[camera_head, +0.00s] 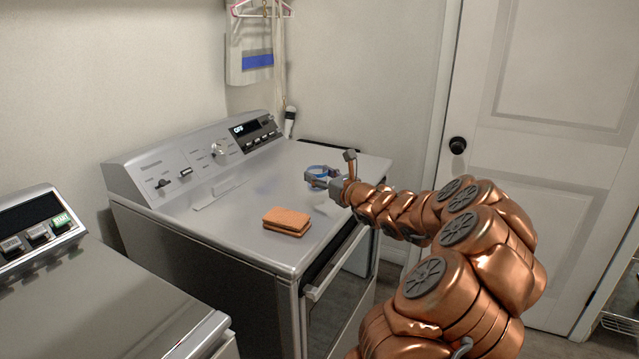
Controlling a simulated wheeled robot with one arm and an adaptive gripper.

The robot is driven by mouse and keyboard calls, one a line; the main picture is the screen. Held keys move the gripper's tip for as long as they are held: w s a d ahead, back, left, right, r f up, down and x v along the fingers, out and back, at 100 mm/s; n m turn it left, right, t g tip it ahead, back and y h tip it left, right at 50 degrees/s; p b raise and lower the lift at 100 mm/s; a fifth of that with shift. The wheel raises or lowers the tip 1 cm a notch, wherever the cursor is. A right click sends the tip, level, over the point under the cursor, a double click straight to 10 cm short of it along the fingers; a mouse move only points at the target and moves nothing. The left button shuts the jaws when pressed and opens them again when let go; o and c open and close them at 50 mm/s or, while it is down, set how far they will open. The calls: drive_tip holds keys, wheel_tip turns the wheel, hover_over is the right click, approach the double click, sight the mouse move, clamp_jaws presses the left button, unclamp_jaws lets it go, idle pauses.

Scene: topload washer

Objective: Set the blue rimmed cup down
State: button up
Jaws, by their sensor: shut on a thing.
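The blue rimmed cup (318,171) is at the back right of the washer top, partly hidden by my gripper (322,181). Only its blue rim and a little of its side show. My gripper is shut on the cup, reaching in from the right. I cannot tell whether the cup's base touches the washer top (255,203) or hangs just above it.
An orange-brown sponge-like block (286,221) lies near the washer's front edge. The control panel (208,155) runs along the back. A second machine (90,290) stands at the lower left. A white door (545,130) is on the right. The washer top's left part is mostly clear.

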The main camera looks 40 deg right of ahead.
drive_tip(key=shift+w+d+f, duration=0.1)
drive_tip(key=shift+w+d, duration=0.3)
drive_tip(key=shift+w, duration=0.1)
drive_tip(key=shift+w+d+f, duration=0.1)
drive_tip(key=shift+f, duration=1.65)
drive_tip(key=shift+f, duration=0.15)
drive_tip(key=o, duration=1.1)
drive_tip(key=shift+r, duration=0.2)
drive_tip(key=s, duration=0.8)
drive_tip(key=s+a, duration=0.1)
drive_tip(key=s, duration=0.3)
drive_tip(key=shift+a+b, duration=0.1)
drive_tip(key=shift+b, duration=0.25)
